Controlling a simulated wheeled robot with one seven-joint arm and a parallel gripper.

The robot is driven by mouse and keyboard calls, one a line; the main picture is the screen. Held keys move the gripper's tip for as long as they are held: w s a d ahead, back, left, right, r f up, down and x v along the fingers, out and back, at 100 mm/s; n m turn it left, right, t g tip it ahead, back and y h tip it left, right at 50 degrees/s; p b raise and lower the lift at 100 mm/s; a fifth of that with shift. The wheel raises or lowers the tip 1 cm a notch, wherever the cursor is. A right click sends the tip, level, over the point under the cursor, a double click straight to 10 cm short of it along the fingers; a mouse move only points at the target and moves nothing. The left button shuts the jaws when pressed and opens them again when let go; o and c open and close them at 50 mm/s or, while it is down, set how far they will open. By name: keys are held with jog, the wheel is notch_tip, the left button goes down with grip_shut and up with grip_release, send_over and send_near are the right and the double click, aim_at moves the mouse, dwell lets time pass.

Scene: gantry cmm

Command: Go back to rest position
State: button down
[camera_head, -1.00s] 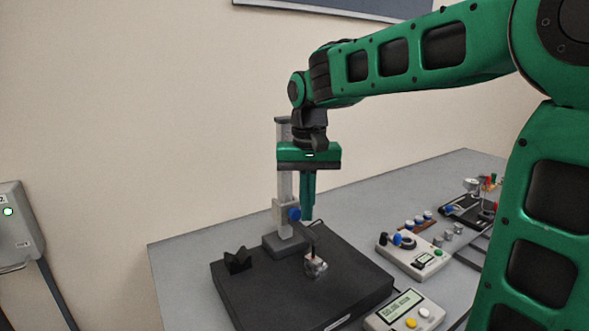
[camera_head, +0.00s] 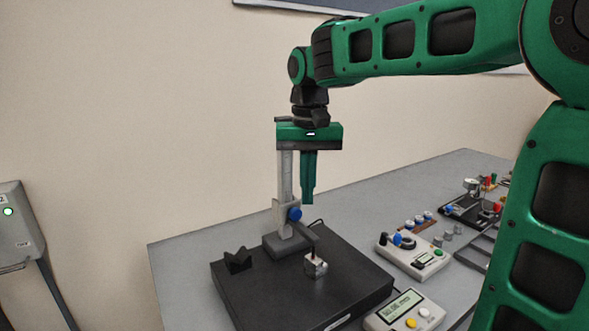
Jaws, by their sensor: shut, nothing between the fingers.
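My gripper (camera_head: 308,202) points straight down with its green fingers together and nothing between them. It hangs in the air above the black plate (camera_head: 350,262), beside the grey column (camera_head: 285,178) of the measuring stand. A small metal block (camera_head: 315,266) sits on the plate below my gripper, apart from the fingertips. My green arm reaches in from the right.
A black V-block (camera_head: 238,262) stands on the plate's left. A display box (camera_head: 405,312) lies at the front. A white device (camera_head: 413,257) and several small parts are on the grey table (camera_head: 190,258) to the right. A wall box (camera_head: 15,230) is at far left.

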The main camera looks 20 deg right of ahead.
jog(key=s+d+f+m, duration=0.1)
jog(key=s+d+f, duration=0.4)
jog(key=s, duration=0.3)
jog(key=s+d+f, duration=0.5)
jog(key=s, duration=0.3)
jog(key=s+d+f+m, duration=0.1)
jog(key=s+d+f, duration=0.4)
jog(key=s, duration=0.4)
jog(key=shift+d+f+m, duration=0.15)
jog(key=shift+d+m, duration=0.15)
jog(key=shift+d, duration=0.15)
jog(key=shift+s, duration=0.1)
jog(key=shift+w+f, duration=0.3)
jog(key=shift+w, duration=0.45)
jog(key=shift+s+r, duration=0.1)
